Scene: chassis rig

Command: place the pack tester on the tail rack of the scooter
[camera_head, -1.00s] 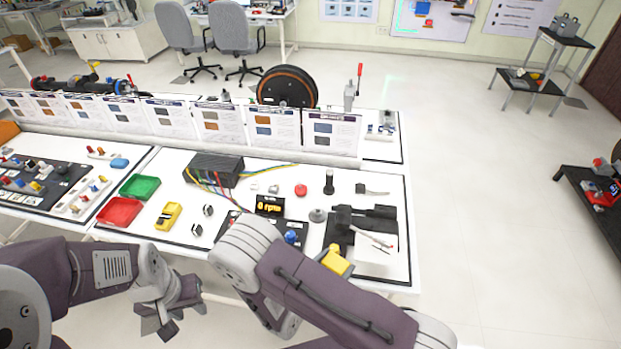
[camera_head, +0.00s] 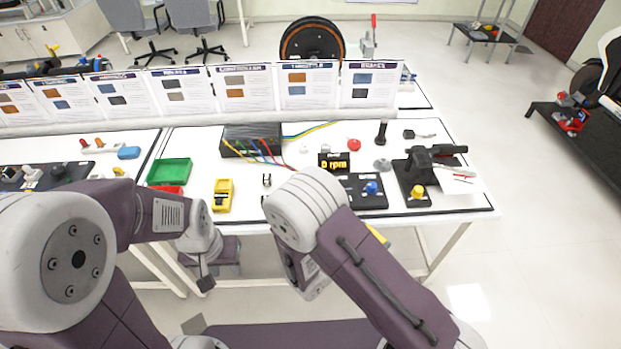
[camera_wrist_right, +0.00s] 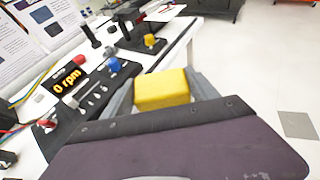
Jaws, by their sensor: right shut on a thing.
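My right gripper (camera_wrist_right: 162,92) is shut on a yellow block-shaped thing (camera_wrist_right: 161,89), seen end-on between its fingers in the right wrist view. It is probably the pack tester; its face is hidden. In the head view only a yellow sliver (camera_head: 378,236) shows beside my right forearm, which hides that gripper. My left gripper (camera_head: 200,304) hangs in front of the bench, empty, its fingers apart. At the right edge, part of what looks like the scooter (camera_head: 611,58) shows, with a white body and dark wheel, cut off by the frame. I cannot make out its tail rack.
The white bench (camera_head: 455,205) holds a green bin (camera_head: 169,171), a yellow handheld meter (camera_head: 223,195), an rpm display (camera_head: 333,163) and a black clamp fixture (camera_head: 415,190). A low black platform (camera_head: 575,148) stands at right. Open floor lies between bench and platform.

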